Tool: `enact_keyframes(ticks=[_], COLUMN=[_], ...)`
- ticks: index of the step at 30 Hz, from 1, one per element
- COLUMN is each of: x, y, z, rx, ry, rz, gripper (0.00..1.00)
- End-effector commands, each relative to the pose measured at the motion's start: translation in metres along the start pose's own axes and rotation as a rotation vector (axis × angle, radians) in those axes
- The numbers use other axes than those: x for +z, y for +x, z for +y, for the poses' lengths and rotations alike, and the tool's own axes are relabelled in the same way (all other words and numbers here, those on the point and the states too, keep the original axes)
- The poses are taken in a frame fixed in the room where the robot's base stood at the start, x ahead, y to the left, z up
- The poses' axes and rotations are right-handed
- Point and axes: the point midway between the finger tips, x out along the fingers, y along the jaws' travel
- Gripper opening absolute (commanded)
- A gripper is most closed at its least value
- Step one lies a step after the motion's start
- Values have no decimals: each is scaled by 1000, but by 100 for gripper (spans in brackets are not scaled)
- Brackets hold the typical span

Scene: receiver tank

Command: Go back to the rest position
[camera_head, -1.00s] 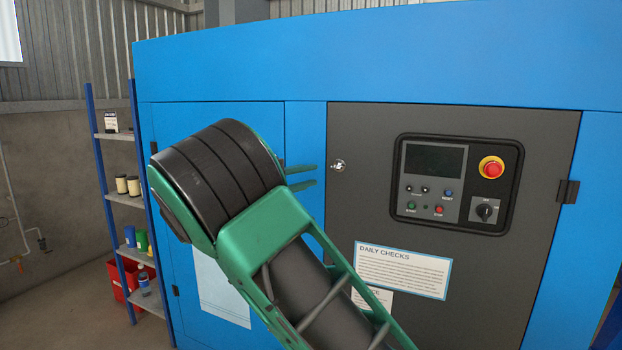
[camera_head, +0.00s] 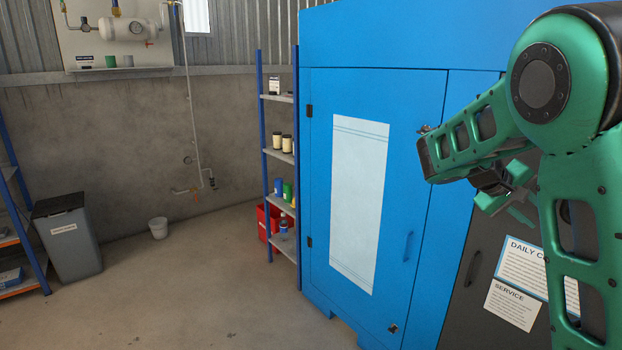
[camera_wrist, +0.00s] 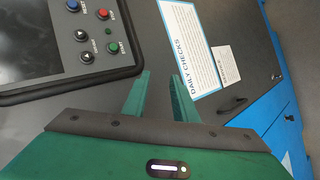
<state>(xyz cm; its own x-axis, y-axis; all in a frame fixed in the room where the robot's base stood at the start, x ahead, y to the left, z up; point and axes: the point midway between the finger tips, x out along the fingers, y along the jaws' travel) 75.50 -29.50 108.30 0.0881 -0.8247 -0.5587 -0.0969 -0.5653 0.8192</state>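My arm is raised at the right of the head view. My gripper (camera_wrist: 163,88) shows in the wrist view with its two green fingers apart and nothing between them. In the head view my gripper (camera_head: 524,198) is partly hidden behind my arm, in front of the dark panel of the blue cabinet (camera_head: 340,38). In the wrist view the fingers point toward the dark panel (camera_wrist: 222,18), next to the daily checks sheet (camera_wrist: 190,45). Whether they touch the panel cannot be told.
The control panel (camera_wrist: 45,45) with buttons is at the wrist view's upper left. In the head view, a shelf rack (camera_head: 283,205) with containers and a red crate (camera_head: 264,222) stands left of the cabinet.

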Motion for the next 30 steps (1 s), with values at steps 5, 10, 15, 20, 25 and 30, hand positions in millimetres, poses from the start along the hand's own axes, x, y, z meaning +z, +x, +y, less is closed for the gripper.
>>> enact_keyframes(ticks=[5, 10, 15, 20, 25, 30], x=[76, 144, 209, 268, 316, 342], y=[31, 31, 11, -18, -49, -66], z=[-15, -37, -61, -85, -109, -123], rx=[-247, -453, -631, -768, -864, -906], ry=[121, 225, 317, 390, 439, 459], rz=[-94, -172, -245, -309, -364, -396], gripper=[26, 26, 26, 26, 26, 26])
